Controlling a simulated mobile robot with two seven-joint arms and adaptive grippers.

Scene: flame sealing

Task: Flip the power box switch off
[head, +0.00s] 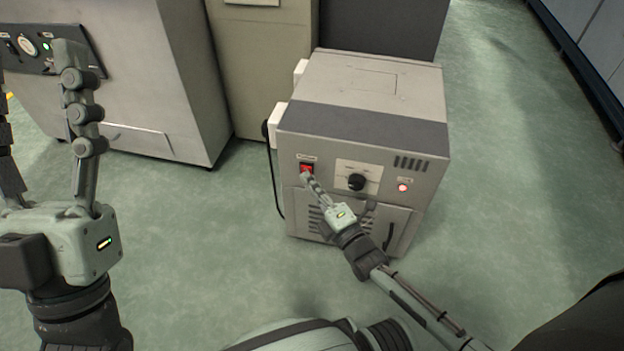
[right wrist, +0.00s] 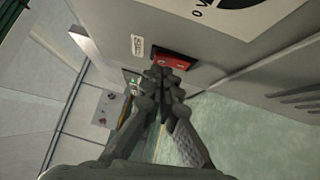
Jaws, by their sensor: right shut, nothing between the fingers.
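The power box (head: 420,135) is a beige and dark grey cabinet standing on the floor. Its red rocker switch (head: 306,167) is at the upper left of the front face; a red indicator light (head: 403,187) glows at the right. My right gripper (head: 306,178) is shut and empty, its fingertips right at the switch's lower edge. In the right wrist view the fingertips (right wrist: 158,70) overlap the left part of the red switch (right wrist: 175,58); I cannot tell if they touch it. My left gripper (head: 40,85) is open and empty at the far left, away from the box.
A black knob (head: 357,182) sits between the switch and the light. The box's lower door (head: 400,220) has a dark handle. A larger grey machine (head: 150,80) and a beige cabinet (head: 262,60) stand behind to the left. The green floor (head: 220,250) around is clear.

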